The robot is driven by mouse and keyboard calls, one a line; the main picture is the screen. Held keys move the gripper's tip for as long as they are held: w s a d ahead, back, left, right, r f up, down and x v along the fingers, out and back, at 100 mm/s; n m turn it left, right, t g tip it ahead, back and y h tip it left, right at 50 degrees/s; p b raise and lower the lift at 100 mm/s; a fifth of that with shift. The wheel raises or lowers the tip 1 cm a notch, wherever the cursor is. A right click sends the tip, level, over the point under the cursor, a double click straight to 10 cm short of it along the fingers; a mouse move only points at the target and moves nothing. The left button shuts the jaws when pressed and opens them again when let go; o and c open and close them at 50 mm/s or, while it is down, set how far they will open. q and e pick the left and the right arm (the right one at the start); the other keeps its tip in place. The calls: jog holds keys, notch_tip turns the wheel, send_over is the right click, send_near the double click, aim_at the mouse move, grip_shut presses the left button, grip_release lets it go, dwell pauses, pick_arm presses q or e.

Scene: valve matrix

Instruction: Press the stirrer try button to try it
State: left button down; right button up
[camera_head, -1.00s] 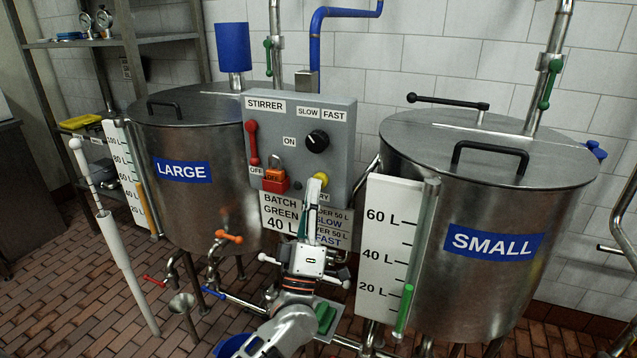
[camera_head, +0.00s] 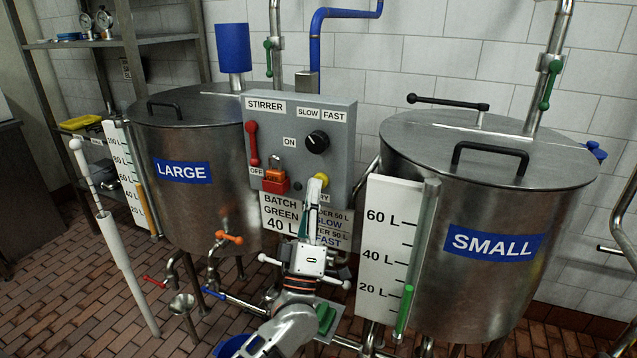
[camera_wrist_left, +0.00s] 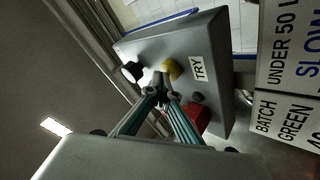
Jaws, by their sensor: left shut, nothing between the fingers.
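The grey stirrer control box (camera_head: 338,160) stands between the two tanks. Its yellow try button (camera_head: 322,177) is at the lower right of the box face. In the wrist view the yellow button (camera_wrist_left: 171,69) sits beside a TRY label (camera_wrist_left: 198,68). My left gripper (camera_head: 313,186) is shut and empty, pointing up at the box. Its fingertips (camera_wrist_left: 161,84) overlap the edge of the button in the wrist view. They are at or very close to it; I cannot tell whether they touch. My right gripper is not in view.
A black knob (camera_head: 317,141) sits above the button. A red lever (camera_head: 252,143) and an orange padlock (camera_head: 274,172) on a red block are to its left. The batch sign (camera_head: 281,214) hangs below. The large tank (camera_head: 190,205) and small tank (camera_head: 490,240) flank the box.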

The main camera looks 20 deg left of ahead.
pick_arm(q)
jog(key=shift+s+p, duration=0.3)
jog(key=shift+s, duration=0.5)
jog(key=shift+s+a+p, duration=0.15)
jog(key=shift+s+p, duration=0.35)
jog(key=shift+s, duration=0.75)
jog(key=shift+s+a+p, duration=0.1)
jog(key=shift+s+p, duration=0.4)
jog(key=shift+s, duration=0.75)
